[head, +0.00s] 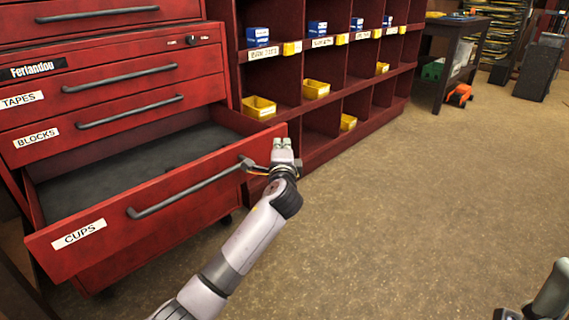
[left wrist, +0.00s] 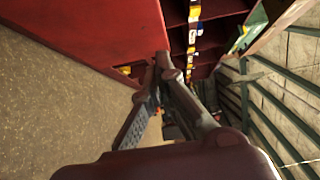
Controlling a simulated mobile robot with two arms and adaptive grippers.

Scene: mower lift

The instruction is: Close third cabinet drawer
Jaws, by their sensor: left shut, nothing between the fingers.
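A red tool cabinet fills the left of the head view. Its drawer labelled CUPS (head: 180,185), the third one with a label, is pulled out and shows an empty-looking grey floor (head: 125,160). A grey bar handle (head: 185,192) runs along its front. My left gripper (head: 283,150) is shut and empty at the right end of the drawer front, close to the handle's right end. I cannot tell whether it touches the drawer. In the left wrist view the shut fingers (left wrist: 163,65) point past a red panel (left wrist: 100,35). My right gripper is not clearly visible.
The TAPES drawer (head: 130,95) and BLOCKS drawer (head: 110,125) above are shut. A red shelf unit (head: 300,60) with blue and yellow bins stands right of the cabinet. The brown floor (head: 400,220) in front is clear. Part of my right arm shows at lower right.

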